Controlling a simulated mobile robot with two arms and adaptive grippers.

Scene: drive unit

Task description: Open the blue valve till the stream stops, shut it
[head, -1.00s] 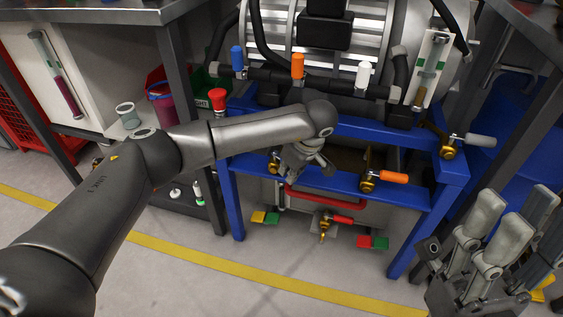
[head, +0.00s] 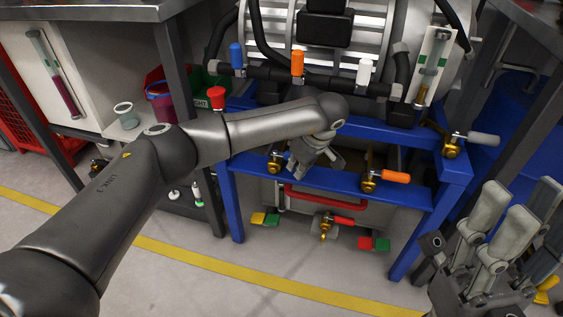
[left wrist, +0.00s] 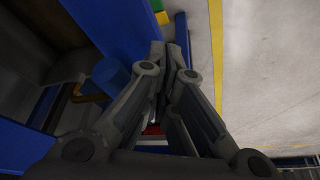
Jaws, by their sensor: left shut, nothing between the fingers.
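A blue cylindrical handle (left wrist: 110,76) on a brass fitting shows in the left wrist view, left of my fingers and apart from them. In the head view a brass valve (head: 275,160) sits at the left of the blue frame's front bar; its handle is hidden by my arm and gripper. My left gripper (head: 297,170) is shut and empty, pointing down just right of that valve; its closed fingers also show in the left wrist view (left wrist: 168,55). My right gripper (head: 500,215) is open and empty at the lower right. I cannot make out any stream.
An orange-handled valve (head: 370,180) is to the right on the same bar, a white-handled one (head: 470,142) farther right. A red-handled tap (head: 335,221) sits low between coloured pedals. Blue, orange and white caps line the black pipe (head: 330,82). The floor (head: 230,290) in front is clear.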

